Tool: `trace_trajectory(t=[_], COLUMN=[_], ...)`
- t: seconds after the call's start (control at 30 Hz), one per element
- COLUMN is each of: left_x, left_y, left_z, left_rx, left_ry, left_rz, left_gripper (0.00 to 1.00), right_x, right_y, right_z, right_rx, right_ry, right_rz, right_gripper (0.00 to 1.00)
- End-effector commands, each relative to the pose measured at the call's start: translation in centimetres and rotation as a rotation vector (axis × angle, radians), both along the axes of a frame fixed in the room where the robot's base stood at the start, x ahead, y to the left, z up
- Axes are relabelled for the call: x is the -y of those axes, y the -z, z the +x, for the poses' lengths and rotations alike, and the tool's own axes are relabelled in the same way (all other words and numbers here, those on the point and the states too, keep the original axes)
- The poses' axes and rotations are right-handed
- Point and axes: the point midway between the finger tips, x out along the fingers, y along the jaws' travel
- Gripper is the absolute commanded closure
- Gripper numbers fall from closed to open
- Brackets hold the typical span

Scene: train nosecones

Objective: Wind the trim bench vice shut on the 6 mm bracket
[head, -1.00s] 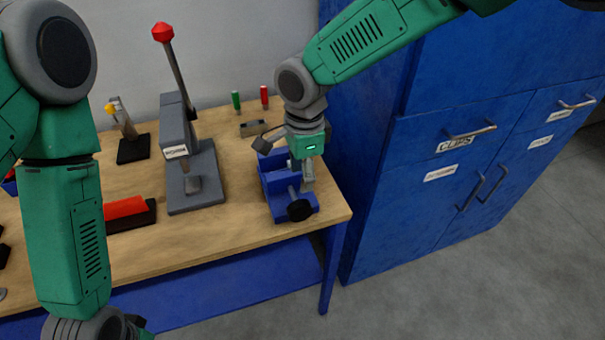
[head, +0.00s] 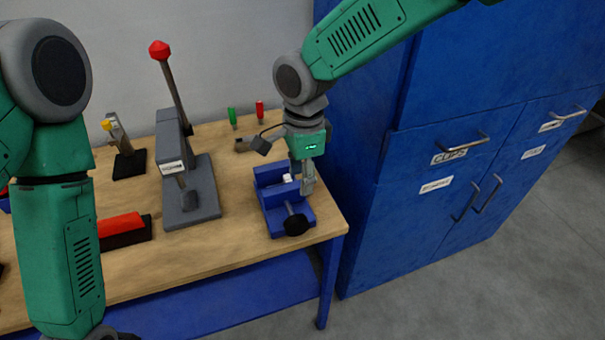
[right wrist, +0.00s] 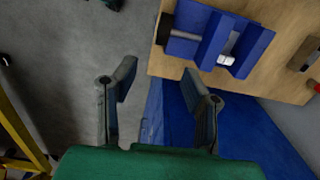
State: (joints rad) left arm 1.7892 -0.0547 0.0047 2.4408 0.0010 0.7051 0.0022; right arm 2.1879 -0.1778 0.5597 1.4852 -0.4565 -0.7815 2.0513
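The blue bench vice (head: 272,199) stands at the right end of the wooden bench, with a black round handle (head: 296,224) on its front screw. A small white piece (head: 287,178), which looks like the bracket, sits between the jaws. In the right wrist view, the vice (right wrist: 205,32) and the white piece (right wrist: 225,60) show at the top right, with a gap beside the piece. My right gripper (head: 307,187) is beside and above the vice in the head view. In the right wrist view its fingers (right wrist: 160,100) are wide apart with nothing between them. My left gripper is cut off at the bottom left.
A grey arbor press (head: 190,190) with a red-knobbed lever stands left of the vice. A red block on a black base (head: 122,228) and a toggle clamp (head: 128,160) are further left. Blue cabinets (head: 450,180) stand close on the right.

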Motion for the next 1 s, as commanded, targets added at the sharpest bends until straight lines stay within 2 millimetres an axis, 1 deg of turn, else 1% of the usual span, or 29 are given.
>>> trace_trajectory(t=[0.17, 0.27, 0.37, 0.6, 0.7, 0.83, 1.0], left_x=[0.1, 0.2, 0.2, 0.0, 0.0, 0.0, 0.0], left_y=[-0.1, -0.1, -0.2, -0.1, -0.1, -0.1, -0.1], left_z=[-0.1, -0.3, -0.3, -0.3, -0.3, -0.2, -0.2], left_rx=[0.002, 0.002, 0.003, 0.003, 0.003, 0.003, 0.003], left_ry=[-0.001, 0.0, 0.0, 0.0, 0.0, 0.0, 0.0], left_rz=[0.001, 0.003, 0.003, 0.0, 0.0, 0.0, 0.0], left_gripper=[0.63, 0.63, 0.63, 0.63, 0.63, 0.63, 0.63], right_x=[0.2, 0.3, 0.3, -0.2, -0.3, -0.3, -0.3], right_y=[-0.1, -0.8, -2.2, -7.4, -9.3, -10.9, -11.8], right_z=[0.0, 0.1, 0.2, 0.3, 0.3, 0.4, 0.3], right_rx=[0.0, 0.001, 0.004, 0.004, 0.003, 0.001, -0.002], right_ry=[0.001, 0.001, 0.0, 0.0, 0.001, 0.0, 0.0], right_rz=[0.002, 0.003, 0.003, -0.003, -0.003, -0.004, -0.005], right_gripper=[0.6, 0.6, 0.6, 0.6, 0.6, 0.6, 0.6])
